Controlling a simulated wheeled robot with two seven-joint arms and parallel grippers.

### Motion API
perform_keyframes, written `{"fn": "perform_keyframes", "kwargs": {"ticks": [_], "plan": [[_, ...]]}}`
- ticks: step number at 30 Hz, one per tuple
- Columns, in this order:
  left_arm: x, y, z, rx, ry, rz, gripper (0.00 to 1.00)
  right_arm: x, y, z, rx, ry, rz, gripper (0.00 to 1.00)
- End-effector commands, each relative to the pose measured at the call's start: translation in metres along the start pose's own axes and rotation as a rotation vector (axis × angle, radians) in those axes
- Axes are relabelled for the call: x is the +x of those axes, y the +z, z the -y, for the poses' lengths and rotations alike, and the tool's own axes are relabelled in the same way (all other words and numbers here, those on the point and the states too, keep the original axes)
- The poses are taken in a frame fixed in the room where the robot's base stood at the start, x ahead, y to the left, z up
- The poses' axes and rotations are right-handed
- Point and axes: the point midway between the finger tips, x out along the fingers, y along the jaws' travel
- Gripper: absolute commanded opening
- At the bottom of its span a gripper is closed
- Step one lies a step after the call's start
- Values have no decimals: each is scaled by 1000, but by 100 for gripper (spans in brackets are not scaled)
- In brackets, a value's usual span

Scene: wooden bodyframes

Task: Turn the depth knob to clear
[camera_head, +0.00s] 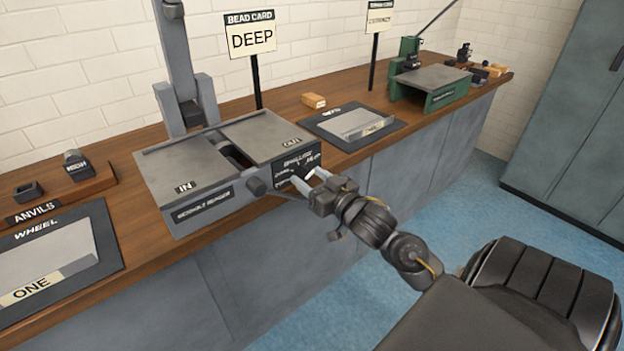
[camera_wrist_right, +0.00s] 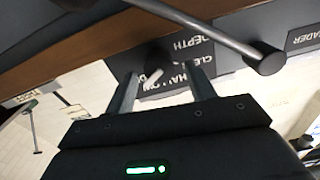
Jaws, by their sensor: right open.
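The bead machine (camera_head: 220,211) stands on the bench, with IN and OUT plates on top. Its dark depth panel (camera_head: 297,160) carries SHALLOW, CLEAR and DEEP labels; my right gripper partly covers it in the head view. In the wrist view the panel (camera_wrist_right: 192,62) appears upside down. The dark depth knob (camera_wrist_right: 154,56) with a pale pointer (camera_wrist_right: 152,79) shows between the fingertips. My right gripper (camera_head: 309,179) is open at the panel, one finger on each side of the knob. I cannot tell whether the fingers touch it. My left gripper is not in view.
A metal bar with a round dark end (camera_wrist_right: 262,58) crosses near the fingers in the wrist view. The bead card (camera_head: 251,38) reads DEEP. A black mat (camera_head: 325,138) lies right of the machine; a green machine (camera_head: 432,97) stands farther along the bench (camera_head: 122,197).

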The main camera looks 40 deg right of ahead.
Motion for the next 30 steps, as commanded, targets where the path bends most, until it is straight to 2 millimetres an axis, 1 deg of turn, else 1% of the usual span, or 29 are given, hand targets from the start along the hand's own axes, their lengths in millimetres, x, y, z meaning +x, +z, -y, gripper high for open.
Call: {"fn": "perform_keyframes", "kwargs": {"ticks": [2,12,18,23,26,30], "plan": [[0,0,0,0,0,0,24,0,0,0,0,0,0,55],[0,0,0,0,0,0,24,0,0,0,0,0,0,10],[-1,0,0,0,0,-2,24,0,0,0,-11,0,0,10],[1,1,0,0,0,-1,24,-1,-1,0,-61,0,-1,10],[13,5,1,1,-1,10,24,-1,-1,1,-117,1,0,10],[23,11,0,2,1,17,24,-1,-2,1,-227,1,1,10]]}}
